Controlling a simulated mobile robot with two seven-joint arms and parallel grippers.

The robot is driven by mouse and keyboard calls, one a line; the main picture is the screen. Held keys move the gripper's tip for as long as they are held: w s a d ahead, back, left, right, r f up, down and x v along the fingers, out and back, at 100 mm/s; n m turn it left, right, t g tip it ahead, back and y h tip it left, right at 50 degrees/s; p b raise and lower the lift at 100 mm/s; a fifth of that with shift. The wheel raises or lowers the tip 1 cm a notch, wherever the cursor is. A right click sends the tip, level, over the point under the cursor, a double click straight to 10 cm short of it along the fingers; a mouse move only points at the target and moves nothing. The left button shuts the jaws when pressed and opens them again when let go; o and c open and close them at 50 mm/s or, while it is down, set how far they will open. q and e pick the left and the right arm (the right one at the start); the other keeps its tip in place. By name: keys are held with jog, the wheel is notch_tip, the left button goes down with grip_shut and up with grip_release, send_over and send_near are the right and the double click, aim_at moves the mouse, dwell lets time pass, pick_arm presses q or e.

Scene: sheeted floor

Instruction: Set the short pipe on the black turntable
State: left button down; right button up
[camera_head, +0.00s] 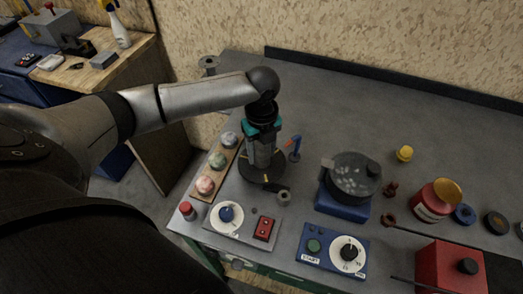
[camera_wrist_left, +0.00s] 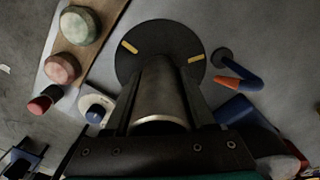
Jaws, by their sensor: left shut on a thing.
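The short pipe (camera_wrist_left: 160,92) is a grey metal tube in the left wrist view. My left gripper (camera_wrist_left: 162,112) is shut on it, one finger on each side. The black turntable (camera_wrist_left: 188,35) is a round dark disc with yellow marks, beyond the pipe's far end in that view. In the head view my left gripper (camera_head: 264,160) points down over the turntable (camera_head: 247,172). The pipe's far end overlaps the disc, but I cannot tell whether they touch. My right gripper is not in view.
A wooden strip with several coloured balls (camera_head: 217,160) lies left of the turntable, and a blue-orange bent piece (camera_head: 294,148) stands close on its right. A dark pot (camera_head: 354,178) sits on a blue block further right. Control boxes (camera_head: 333,250) line the front. The bench behind is clear.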

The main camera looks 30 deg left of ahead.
pick_arm(q)
jog(key=shift+f, duration=0.1)
jog(key=shift+c, duration=1.2)
grip_release()
notch_tip(320, 180, up, 12)
jog(key=p, duration=0.1)
jog(key=shift+p, duration=0.35)
